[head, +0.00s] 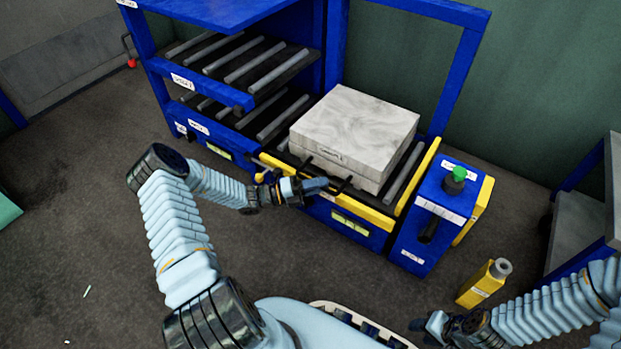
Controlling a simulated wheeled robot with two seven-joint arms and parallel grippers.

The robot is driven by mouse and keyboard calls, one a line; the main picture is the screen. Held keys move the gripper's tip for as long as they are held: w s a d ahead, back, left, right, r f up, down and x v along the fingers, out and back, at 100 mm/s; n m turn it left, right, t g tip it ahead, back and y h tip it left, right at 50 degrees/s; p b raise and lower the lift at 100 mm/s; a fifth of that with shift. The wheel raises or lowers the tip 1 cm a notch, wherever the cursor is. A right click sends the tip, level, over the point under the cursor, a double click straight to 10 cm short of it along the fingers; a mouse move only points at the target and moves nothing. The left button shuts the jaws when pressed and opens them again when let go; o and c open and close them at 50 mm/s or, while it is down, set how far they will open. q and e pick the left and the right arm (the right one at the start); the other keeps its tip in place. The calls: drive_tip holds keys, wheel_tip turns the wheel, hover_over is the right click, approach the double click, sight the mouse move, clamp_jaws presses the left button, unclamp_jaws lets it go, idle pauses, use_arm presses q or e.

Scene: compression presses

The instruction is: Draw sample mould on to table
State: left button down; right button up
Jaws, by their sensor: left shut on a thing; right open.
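The sample mould (353,128) is a pale grey marbled square block with a small label on its front face. It sits on the yellow-edged roller table (432,178), to the right of the blue roller rack. My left gripper (318,187) is at the front of the mould, shut on a dark handle (342,184) there. The fingers hide part of the handle. My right gripper (432,326) is open and empty, low at the bottom right, well away from the mould.
The blue rack (246,100) has roller shelves at the left. A blue control box (437,205) with a green button stands right of the table. A yellow bottle-like object (484,284) stands on the floor. A grey-topped stand (585,212) is at the right edge. The floor at left is mostly clear.

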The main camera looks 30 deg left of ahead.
use_arm(q)
drive_tip(key=c, duration=1.1)
unclamp_jaws()
drive_tip(key=shift+a, duration=0.2)
drive_tip(key=shift+c, duration=0.2)
drive_tip(key=shift+a, duration=0.15)
drive_tip(key=v, duration=1.3)
drive_tip(key=shift+s+a+p, duration=0.15)
drive_tip(key=shift+s+p, duration=0.2)
drive_tip(key=shift+p, duration=0.1)
drive_tip(key=shift+f, duration=0.1)
